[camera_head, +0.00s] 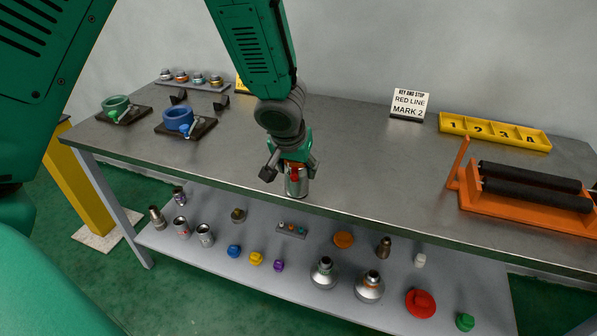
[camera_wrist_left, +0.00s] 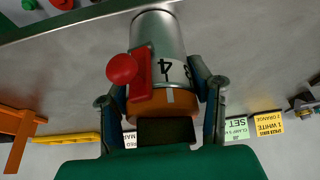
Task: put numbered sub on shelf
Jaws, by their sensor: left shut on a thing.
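My left gripper (camera_head: 292,163) is shut on the numbered sub (camera_head: 297,186), a silver cylinder. In the left wrist view the sub (camera_wrist_left: 160,38) shows a black 4, part of another digit, a red bracket with a red ball knob and an orange band. The gripper's fingers (camera_wrist_left: 163,100) are on both sides of the orange band. In the head view the sub overlaps the front edge of the grey table (camera_head: 340,165); contact with the tabletop cannot be told. The grey shelf (camera_head: 320,306) is below the table. My right gripper is not in view.
Silver cans (camera_head: 205,235), coloured knobs (camera_head: 256,258) and metal flasks (camera_head: 369,287) stand on the shelf. A yellow numbered tray (camera_head: 494,132), an orange roller stand (camera_head: 525,196), a sign (camera_head: 409,104) and green (camera_head: 116,108) and blue (camera_head: 178,120) vises are on the table.

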